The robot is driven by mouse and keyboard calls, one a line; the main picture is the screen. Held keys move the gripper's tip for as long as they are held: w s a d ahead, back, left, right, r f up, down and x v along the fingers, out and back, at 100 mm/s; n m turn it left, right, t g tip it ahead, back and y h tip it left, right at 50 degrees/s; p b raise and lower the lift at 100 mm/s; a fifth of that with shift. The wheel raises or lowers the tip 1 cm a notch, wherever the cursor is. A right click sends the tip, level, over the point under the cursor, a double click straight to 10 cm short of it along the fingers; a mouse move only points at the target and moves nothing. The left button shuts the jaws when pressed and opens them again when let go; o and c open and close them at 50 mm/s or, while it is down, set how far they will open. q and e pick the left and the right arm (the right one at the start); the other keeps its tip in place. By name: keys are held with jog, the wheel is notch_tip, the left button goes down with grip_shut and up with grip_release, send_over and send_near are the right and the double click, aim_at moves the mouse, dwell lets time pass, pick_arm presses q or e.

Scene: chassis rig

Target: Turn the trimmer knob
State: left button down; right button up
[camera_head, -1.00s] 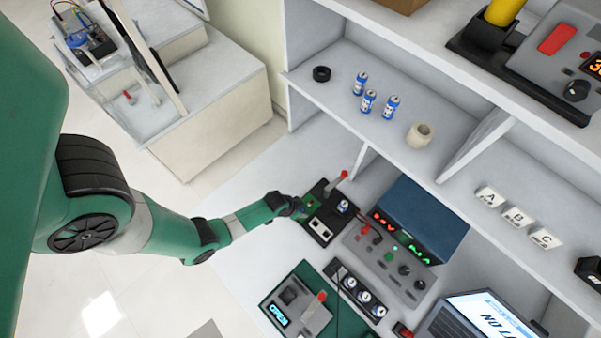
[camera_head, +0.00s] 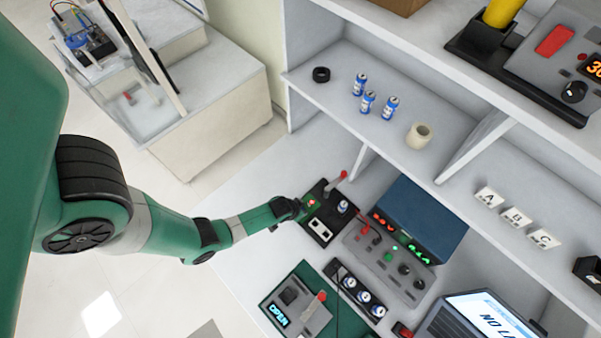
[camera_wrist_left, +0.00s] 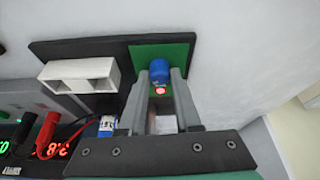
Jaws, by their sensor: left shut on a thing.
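The blue trimmer knob (camera_wrist_left: 160,68) stands on a small green board (camera_wrist_left: 146,52) in the left wrist view. My left gripper (camera_wrist_left: 158,80) is shut on the knob, with one finger on each side of it. A red light (camera_wrist_left: 160,90) glows on the board between the fingers. In the head view, my left gripper (camera_head: 302,207) is at the left side of the black base plate (camera_head: 318,232), and the board shows only in part beside it. The knob cannot be made out there. My right gripper is not in view.
A red-tipped lever (camera_head: 342,175) and a blue battery-like cylinder (camera_head: 342,207) are close to the board. A blue-topped instrument (camera_head: 420,215) with cables stands to the right. A shelf (camera_head: 330,90) overhangs behind. The bench left of the board is clear.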

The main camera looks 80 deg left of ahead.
pick_arm(q)
jog(key=c, duration=0.6)
grip_release()
jog(key=p+v, duration=0.7)
jog(key=v, duration=0.4)
jog(key=shift+r, duration=0.35)
